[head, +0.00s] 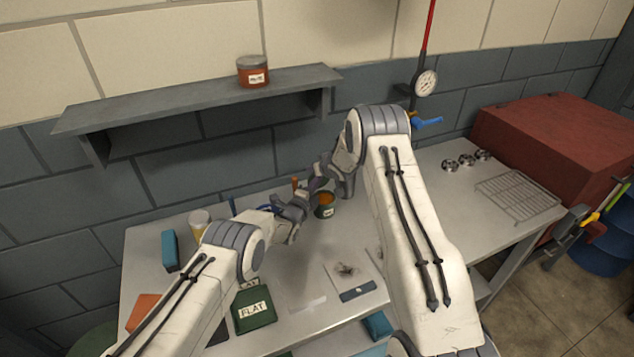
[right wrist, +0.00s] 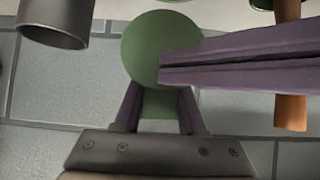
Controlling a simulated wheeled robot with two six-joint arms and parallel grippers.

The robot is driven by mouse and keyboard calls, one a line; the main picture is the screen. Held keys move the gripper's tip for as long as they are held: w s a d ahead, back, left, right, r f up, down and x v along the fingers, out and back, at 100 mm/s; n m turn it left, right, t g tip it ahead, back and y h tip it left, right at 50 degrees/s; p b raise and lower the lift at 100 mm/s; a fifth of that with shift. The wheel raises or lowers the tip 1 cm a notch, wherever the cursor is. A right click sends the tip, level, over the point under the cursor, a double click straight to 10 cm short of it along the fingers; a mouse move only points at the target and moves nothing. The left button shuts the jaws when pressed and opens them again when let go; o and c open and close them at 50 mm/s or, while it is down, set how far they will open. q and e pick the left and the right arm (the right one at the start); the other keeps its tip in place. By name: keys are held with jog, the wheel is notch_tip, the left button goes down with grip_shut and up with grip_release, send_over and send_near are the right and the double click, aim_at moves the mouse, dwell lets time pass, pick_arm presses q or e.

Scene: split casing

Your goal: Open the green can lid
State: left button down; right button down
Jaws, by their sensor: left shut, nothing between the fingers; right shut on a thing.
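A round green piece, which looks like the can lid (right wrist: 150,45), fills the middle of the right wrist view. My right gripper (right wrist: 160,108) is shut on its lower part, one purple finger on each side. My left gripper (head: 308,190) has its shut, empty fingers over the lid's right edge in the right wrist view; I cannot tell whether they touch it. The lid is too hidden to make out there.
A red jar (head: 253,71) stands on the wall shelf (head: 190,100). A yellowish jar (head: 199,222) and a blue block (head: 169,250) stand at the table's left. A green box marked FLAT (head: 254,312) is in front. A wire rack (head: 515,195) lies at right.

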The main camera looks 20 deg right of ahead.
pick_arm(q)
jog(key=shift+w+a+r, duration=0.25)
jog(key=shift+w, duration=0.3)
pick_arm(e)
jog(key=shift+s+f, duration=0.3)
jog(key=shift+f, duration=0.2)
pick_arm(q)
jog(key=shift+w, duration=0.1)
pick_arm(e)
jog(key=shift+c, duration=2.4)
grip_release()
jog(key=shift+w+f, duration=0.1)
pick_arm(q)
jog(key=shift+f, duration=0.1)
